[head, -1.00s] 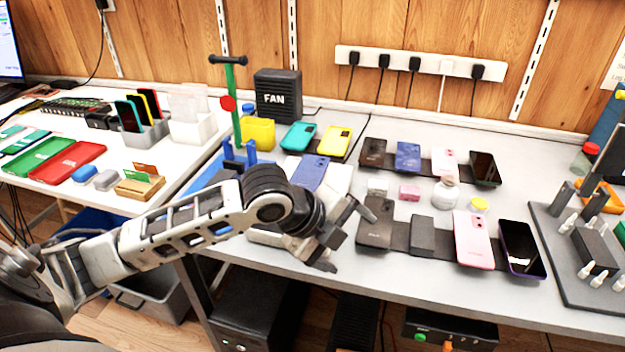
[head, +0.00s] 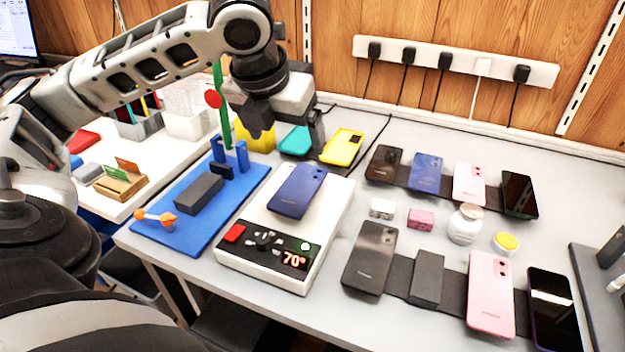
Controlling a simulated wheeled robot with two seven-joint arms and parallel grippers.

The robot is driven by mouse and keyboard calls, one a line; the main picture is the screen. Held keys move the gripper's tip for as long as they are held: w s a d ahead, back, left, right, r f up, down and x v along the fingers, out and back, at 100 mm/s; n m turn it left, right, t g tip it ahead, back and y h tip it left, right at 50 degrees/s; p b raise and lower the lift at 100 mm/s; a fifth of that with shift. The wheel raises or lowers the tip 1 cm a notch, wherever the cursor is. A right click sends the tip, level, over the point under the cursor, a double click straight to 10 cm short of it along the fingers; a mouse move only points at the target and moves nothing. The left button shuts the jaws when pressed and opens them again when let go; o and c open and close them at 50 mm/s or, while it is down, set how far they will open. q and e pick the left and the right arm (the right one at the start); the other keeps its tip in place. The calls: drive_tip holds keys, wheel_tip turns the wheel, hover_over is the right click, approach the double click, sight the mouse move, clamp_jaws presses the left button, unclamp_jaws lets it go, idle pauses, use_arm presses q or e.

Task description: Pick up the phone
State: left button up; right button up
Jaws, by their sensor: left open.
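A dark blue phone (head: 298,190) lies back-up on a white heating plate (head: 335,222) whose display reads 70°. My left gripper (head: 288,137) is open and empty above and behind this phone, with its fingers pointing down. It is apart from the phone. Other phones lie in two rows on the right: black (head: 384,162), blue (head: 427,171), pink (head: 469,183) and dark green (head: 519,195) at the back; black (head: 370,257), pink (head: 490,295) and dark purple (head: 554,312) in front. My right gripper is out of view.
A jar (head: 465,224) and small boxes stand between the phone rows.

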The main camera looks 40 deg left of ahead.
use_arm(q)
drive_tip(key=b, duration=0.2)
approach(299, 186)
drive_tip(key=shift+w+d+f, duration=0.15)
drive_tip(key=shift+w+f, duration=0.05)
drive_tip(key=shift+f, duration=0.55)
drive_tip(key=shift+w+f, duration=0.2)
drive_tip(key=shift+f, duration=0.2)
drive_tip(key=x, duration=0.1)
drive_tip(key=b+x, duration=0.1)
drive_tip(key=x, duration=0.3)
drive_tip(key=shift+s+a+b, duration=0.1)
drive_tip(key=shift+a+b, duration=0.15)
drive_tip(key=shift+b, duration=0.15)
drive_tip(key=c, duration=1)
drive_tip(key=shift+c, duration=0.7)
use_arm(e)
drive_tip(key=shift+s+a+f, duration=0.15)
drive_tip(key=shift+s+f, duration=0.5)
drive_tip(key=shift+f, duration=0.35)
use_arm(q)
drive_tip(key=shift+r, duration=0.15)
